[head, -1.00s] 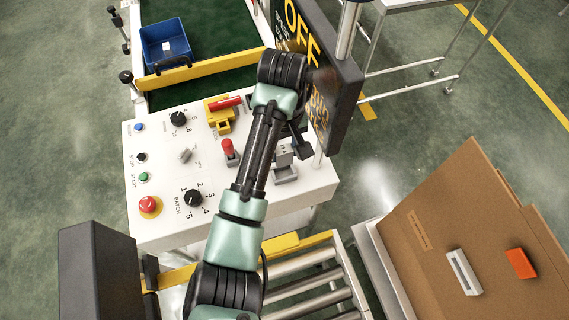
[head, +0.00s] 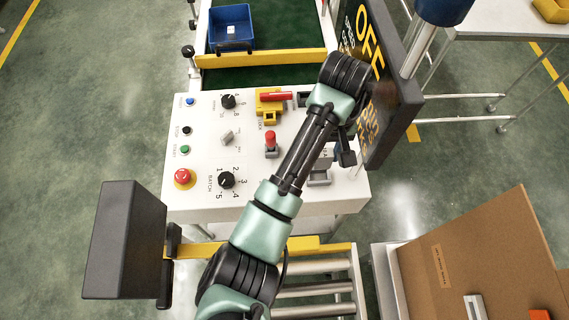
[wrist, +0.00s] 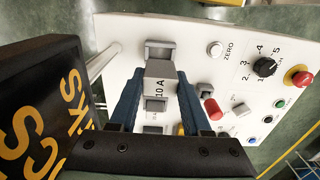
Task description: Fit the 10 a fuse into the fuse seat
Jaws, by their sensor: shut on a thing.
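The 10 A fuse (wrist: 160,87) is a grey block with "10 A" printed on its face. In the wrist view my gripper (wrist: 160,75) has its two blue fingers shut on the sides of it. A grey frame-like holder, which looks like the fuse seat (wrist: 158,50), is on the white panel just beyond the fuse. The fuse overlaps the holder's near edge in the picture, so I cannot tell whether they touch. In the head view my gripper (head: 345,150) is over the panel's right side, partly hidden by my arm, and a grey holder (head: 319,178) shows beside it.
The white control panel (head: 200,208) carries knobs, buttons, a red-handled switch (head: 271,140) and a yellow lockout piece (head: 268,106). A black display (head: 400,100) stands close on the gripper's right. A blue bin (head: 232,22) is on the green conveyor. Rollers and a cardboard box (head: 490,260) are in front.

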